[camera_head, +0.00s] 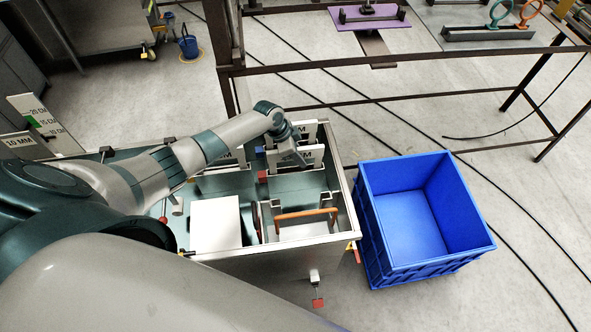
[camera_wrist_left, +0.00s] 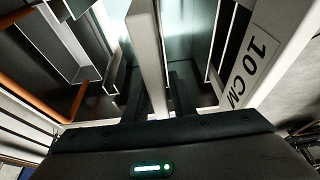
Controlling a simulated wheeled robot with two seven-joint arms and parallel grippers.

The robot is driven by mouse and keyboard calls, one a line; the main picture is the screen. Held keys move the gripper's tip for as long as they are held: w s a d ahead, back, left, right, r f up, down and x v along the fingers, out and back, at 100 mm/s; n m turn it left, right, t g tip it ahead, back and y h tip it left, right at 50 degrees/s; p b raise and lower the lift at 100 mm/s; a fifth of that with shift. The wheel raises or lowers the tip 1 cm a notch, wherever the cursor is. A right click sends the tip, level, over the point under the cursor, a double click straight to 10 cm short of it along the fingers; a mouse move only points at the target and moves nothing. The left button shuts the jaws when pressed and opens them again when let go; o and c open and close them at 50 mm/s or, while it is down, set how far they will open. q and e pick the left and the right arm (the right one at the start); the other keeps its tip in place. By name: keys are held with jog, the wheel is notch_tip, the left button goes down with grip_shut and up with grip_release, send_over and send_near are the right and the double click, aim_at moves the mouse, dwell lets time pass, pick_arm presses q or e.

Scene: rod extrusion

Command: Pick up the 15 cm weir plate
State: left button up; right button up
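My left gripper (camera_head: 293,156) reaches down into the open grey tank from the left, at a row of upright white plates. In the left wrist view its two dark fingers (camera_wrist_left: 160,95) stand either side of the edge of a white plate (camera_wrist_left: 148,45); I cannot tell whether they press on it. That plate's size label is not visible there. A plate marked 10 CM (camera_wrist_left: 252,62) stands to its right, apart from the fingers. In the head view, white plates (camera_head: 312,155) with partly hidden lettering show beside the gripper. My right gripper is out of view.
The tank's rim (camera_head: 347,205) surrounds the plates, with an orange-handled item (camera_head: 305,213) nearer its front. A blue crate (camera_head: 415,225), empty, stands on the floor to the right. A steel frame (camera_head: 400,60) rises behind. A size board (camera_head: 40,120) stands at left, green beside 15 CM.

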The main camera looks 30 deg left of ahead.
pick_arm(q)
grip_shut()
dwell(1.2)
